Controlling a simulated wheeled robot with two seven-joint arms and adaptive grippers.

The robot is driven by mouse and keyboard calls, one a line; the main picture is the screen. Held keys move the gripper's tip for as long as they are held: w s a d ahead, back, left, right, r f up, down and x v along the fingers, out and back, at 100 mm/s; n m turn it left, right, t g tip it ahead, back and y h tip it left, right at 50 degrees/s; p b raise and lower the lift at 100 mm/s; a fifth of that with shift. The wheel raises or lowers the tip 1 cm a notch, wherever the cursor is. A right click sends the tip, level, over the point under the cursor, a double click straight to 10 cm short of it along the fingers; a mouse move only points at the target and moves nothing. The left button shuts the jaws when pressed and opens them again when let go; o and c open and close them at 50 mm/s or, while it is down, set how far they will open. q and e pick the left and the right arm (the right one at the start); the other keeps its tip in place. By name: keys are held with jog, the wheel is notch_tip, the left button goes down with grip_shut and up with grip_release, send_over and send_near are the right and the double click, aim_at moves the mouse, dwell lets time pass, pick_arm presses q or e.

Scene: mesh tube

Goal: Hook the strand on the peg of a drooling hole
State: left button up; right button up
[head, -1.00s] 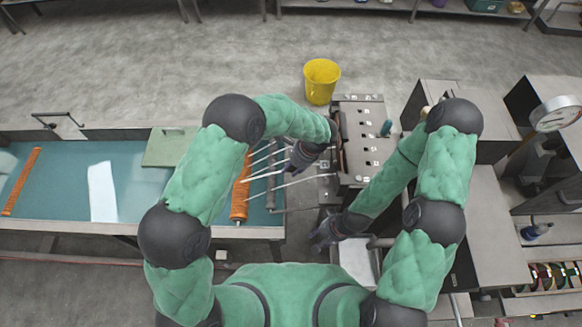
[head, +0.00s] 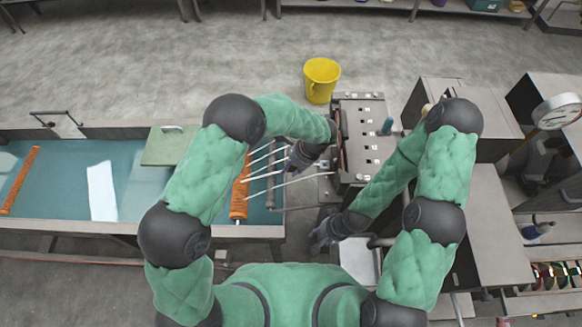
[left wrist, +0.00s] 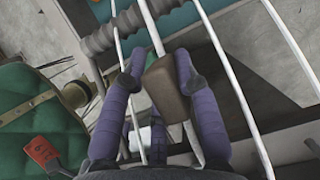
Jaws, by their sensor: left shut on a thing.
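Several white strands (head: 290,184) run from an orange roller (head: 239,200) in the water tank towards a grey machine top with rows of dark holes (head: 363,147). My left gripper (head: 301,157) is among the strands at the machine's left side. In the left wrist view its purple fingers (left wrist: 155,75) are shut on a brown block-shaped piece (left wrist: 167,88). White strands (left wrist: 225,75) pass beside and behind the fingers; I cannot tell whether one is caught. The peg is not clearly visible. My right gripper (head: 323,238) is low, left of a metal box; its jaws are too small to read.
The blue water tank (head: 70,185) lies left, with a green board (head: 168,148) at its back edge. A grey bar (head: 270,180) runs along its right end. A yellow bucket (head: 321,82) stands behind the machine. Benches and a dial gauge (head: 558,113) are at right.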

pick_arm(q)
jog(key=shift+f, duration=0.3)
jog(key=o, duration=1.2)
jog(key=shift+c, duration=0.2)
jog(key=v, duration=1.2)
